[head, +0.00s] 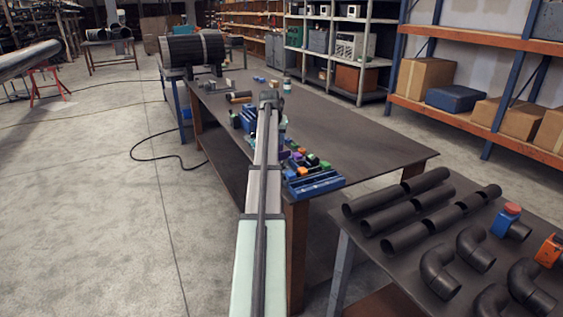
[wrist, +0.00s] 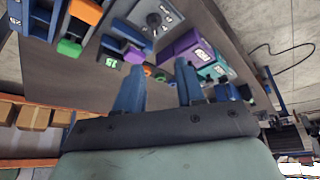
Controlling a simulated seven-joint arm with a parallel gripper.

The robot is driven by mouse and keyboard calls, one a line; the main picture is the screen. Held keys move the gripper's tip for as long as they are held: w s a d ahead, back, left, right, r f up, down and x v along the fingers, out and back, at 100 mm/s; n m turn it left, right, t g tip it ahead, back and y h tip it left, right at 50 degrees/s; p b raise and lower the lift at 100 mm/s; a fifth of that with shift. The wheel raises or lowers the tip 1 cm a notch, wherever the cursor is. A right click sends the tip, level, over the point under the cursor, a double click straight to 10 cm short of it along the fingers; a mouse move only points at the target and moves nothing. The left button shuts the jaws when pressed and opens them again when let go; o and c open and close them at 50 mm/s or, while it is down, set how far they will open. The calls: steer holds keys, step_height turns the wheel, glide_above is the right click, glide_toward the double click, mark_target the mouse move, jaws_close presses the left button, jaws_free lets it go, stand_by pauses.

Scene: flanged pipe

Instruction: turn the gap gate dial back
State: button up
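A dark round dial knob (wrist: 153,20) sits on a grey plate with white markings in the wrist view, most likely the gap gate dial. The markings are too small to read surely. My gripper (wrist: 160,66) shows as two blue fingers set apart with nothing held between them. The dial lies past the fingertips, apart from them. In the head view my gripper (head: 270,98) is over the dark workbench (head: 345,128), and my arm hides part of the bench fittings. I cannot make out the dial there.
Blue fixtures (head: 316,184) with green, orange and purple parts line the bench's near side. Purple blocks (wrist: 187,45) stand close to the dial in the wrist view. Pipes and elbows (head: 437,272) lie on the right table. The bench's right part is clear.

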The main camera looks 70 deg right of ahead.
steer(key=m, duration=0.2)
glide_toward(282, 162)
steer(key=shift+y, duration=0.3)
steer(key=x, duration=0.8)
steer(key=shift+d+f, duration=0.1)
steer(key=shift+d, duration=0.15)
steer(key=shift+c, duration=0.4)
jaws_close()
